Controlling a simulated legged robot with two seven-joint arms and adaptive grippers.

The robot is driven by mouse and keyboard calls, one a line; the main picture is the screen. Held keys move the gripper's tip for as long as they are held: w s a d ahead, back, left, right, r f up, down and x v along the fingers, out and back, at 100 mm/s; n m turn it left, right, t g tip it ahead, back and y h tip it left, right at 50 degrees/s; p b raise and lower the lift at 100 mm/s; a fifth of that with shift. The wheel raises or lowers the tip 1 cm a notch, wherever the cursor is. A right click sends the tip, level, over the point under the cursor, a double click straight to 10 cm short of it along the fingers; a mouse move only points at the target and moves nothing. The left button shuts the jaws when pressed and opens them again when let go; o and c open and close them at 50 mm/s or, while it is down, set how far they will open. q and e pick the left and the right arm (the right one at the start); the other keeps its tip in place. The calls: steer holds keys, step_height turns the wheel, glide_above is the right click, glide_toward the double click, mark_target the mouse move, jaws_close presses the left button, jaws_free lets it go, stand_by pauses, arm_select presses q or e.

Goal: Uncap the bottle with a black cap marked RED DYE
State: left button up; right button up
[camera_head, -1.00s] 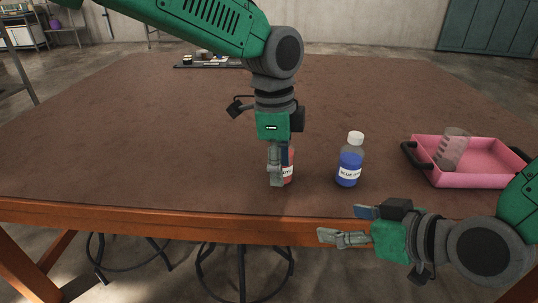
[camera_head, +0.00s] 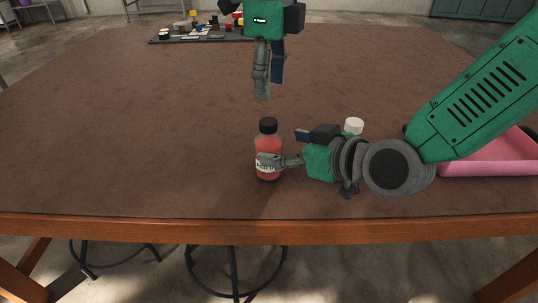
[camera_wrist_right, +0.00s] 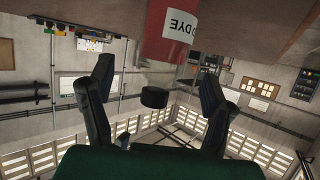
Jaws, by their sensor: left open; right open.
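The red dye bottle (camera_head: 268,142) stands upright near the table's front edge, its black cap (camera_head: 268,125) on top. My right gripper (camera_head: 279,148) is open at the bottle's right side, with one finger crossing in front of its label. In the right wrist view, the bottle (camera_wrist_right: 160,30) appears upside down with part of the word DYE showing. Its black cap (camera_wrist_right: 154,97) shows between the two spread fingers, with gaps on both sides. My left gripper (camera_head: 269,88) is open and empty, above and beyond the bottle.
A white-capped bottle (camera_head: 354,125) is mostly hidden behind my right arm. A pink tray (camera_head: 490,166) lies at the right, partly covered by that arm. A dark mat (camera_head: 165,41) with several small items lies at the back. The table's left side (camera_head: 130,140) is clear.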

mark_target(276, 146)
arm_select(q)
steer(key=shift+d, duration=0.1)
arm_select(e)
steer(key=x, duration=0.3)
steer(key=shift+w+a+f, duration=0.1)
steer(key=shift+w+f, duration=0.1)
arm_select(q)
steer(key=shift+a, duration=0.55)
arm_select(e)
steer(key=shift+w+a+f, duration=0.1)
steer(key=shift+w+a, duration=0.1)
steer(key=shift+a, duration=0.55)
arm_select(q)
steer(key=shift+d, duration=0.1)
